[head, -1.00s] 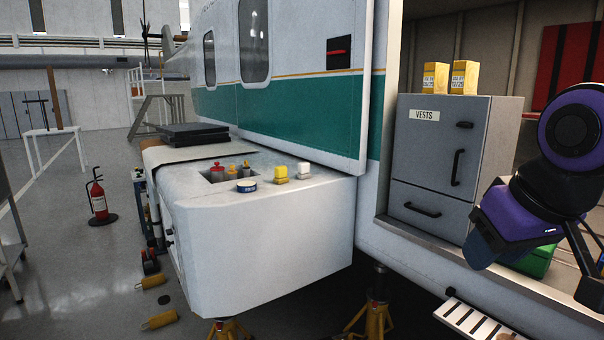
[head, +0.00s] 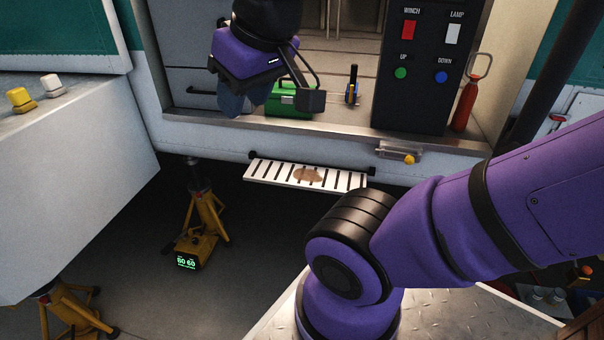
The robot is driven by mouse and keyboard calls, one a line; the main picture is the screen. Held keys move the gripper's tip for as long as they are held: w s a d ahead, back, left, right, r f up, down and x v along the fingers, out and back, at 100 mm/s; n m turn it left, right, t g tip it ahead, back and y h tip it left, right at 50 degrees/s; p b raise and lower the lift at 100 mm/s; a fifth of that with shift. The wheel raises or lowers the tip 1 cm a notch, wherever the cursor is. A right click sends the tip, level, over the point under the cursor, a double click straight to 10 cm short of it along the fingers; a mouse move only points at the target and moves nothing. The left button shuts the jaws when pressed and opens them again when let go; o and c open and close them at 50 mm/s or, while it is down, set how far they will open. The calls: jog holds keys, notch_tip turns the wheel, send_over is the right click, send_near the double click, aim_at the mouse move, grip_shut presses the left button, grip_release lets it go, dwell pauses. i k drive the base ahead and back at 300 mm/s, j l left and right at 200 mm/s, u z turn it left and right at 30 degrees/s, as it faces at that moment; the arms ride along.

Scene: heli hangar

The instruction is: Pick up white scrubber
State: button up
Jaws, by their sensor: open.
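The white scrubber (head: 51,86) is a small block with a white top. It sits on the pale ledge (head: 85,125) of the helicopter's side, at the left of the head view. A similar yellow scrubber (head: 20,100) stands just left of it. My gripper (head: 272,106) hangs in front of the open cabin doorway, well to the right of the white scrubber and apart from it. It is open, with its fingers pointing down, and nothing shows in it. The fingers partly cover a green box behind them.
The green box (head: 292,104) and a red cylinder (head: 466,104) stand on the cabin floor. A control panel (head: 424,70) stands between them. A slatted white step (head: 270,173) juts out below the sill. Yellow jacks (head: 205,225) stand under the helicopter.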

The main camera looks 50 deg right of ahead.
aim_at(51, 82)
jog(key=i+j, duration=0.2)
jog(key=i, duration=0.55)
jog(key=i+j+u, duration=0.1)
jog(key=i+j, duration=0.15)
jog(key=i, duration=0.5)
jog(key=i+j, duration=0.15)
jog(key=i, duration=0.6)
